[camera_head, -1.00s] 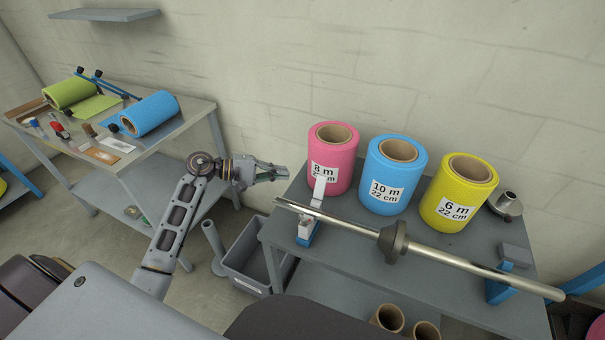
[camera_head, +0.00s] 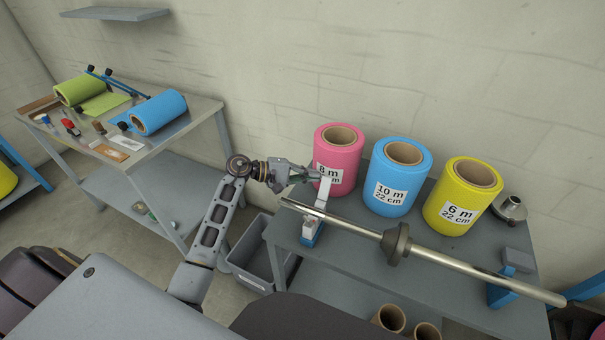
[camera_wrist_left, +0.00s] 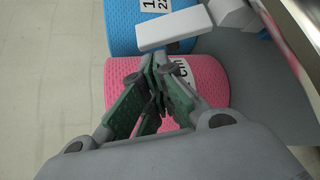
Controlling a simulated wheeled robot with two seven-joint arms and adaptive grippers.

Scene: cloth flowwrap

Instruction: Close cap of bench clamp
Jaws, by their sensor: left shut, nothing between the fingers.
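The bench clamp (camera_head: 311,232) has a blue base and stands at the left end of the right-hand table. Its white cap (camera_head: 323,193) is raised, standing up above the metal rod (camera_head: 345,229) that lies across the clamp. My left gripper (camera_head: 313,176) is shut and empty, with its fingertips right beside the upper part of the cap. In the left wrist view the cap (camera_wrist_left: 175,29) is a pale block just beyond the shut fingertips (camera_wrist_left: 163,68); I cannot tell whether they touch. My right gripper is not in view.
Pink (camera_head: 338,160), blue (camera_head: 399,180) and yellow (camera_head: 462,197) rolls stand behind the rod. A dark collar (camera_head: 396,244) sits on the rod. A second clamp (camera_head: 508,284) is at the right end. A grey bin (camera_head: 256,258) stands on the floor beside the table.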

